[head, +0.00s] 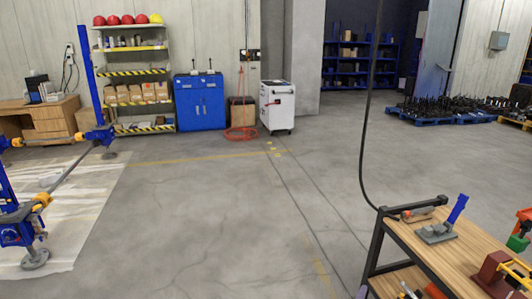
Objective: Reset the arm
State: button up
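My arm and gripper are not in view in the head view, so I cannot see their pose or whether the gripper holds anything. Blue screw-jack equipment (17,233) stands at the left edge, with yellow-orange parts and round grey feet. A tall blue post (91,75) rises behind it. A long bar (70,178) runs between the two blue units. The equipment is cut off by the left edge of the picture.
A wooden-topped cart (445,252) at the lower right holds tools, including a blue-handled one (457,209). A black cable (364,130) hangs beside it. A shelf (132,90), blue cabinet (199,102) and white cabinet (277,106) line the back. The middle floor (210,220) is clear.

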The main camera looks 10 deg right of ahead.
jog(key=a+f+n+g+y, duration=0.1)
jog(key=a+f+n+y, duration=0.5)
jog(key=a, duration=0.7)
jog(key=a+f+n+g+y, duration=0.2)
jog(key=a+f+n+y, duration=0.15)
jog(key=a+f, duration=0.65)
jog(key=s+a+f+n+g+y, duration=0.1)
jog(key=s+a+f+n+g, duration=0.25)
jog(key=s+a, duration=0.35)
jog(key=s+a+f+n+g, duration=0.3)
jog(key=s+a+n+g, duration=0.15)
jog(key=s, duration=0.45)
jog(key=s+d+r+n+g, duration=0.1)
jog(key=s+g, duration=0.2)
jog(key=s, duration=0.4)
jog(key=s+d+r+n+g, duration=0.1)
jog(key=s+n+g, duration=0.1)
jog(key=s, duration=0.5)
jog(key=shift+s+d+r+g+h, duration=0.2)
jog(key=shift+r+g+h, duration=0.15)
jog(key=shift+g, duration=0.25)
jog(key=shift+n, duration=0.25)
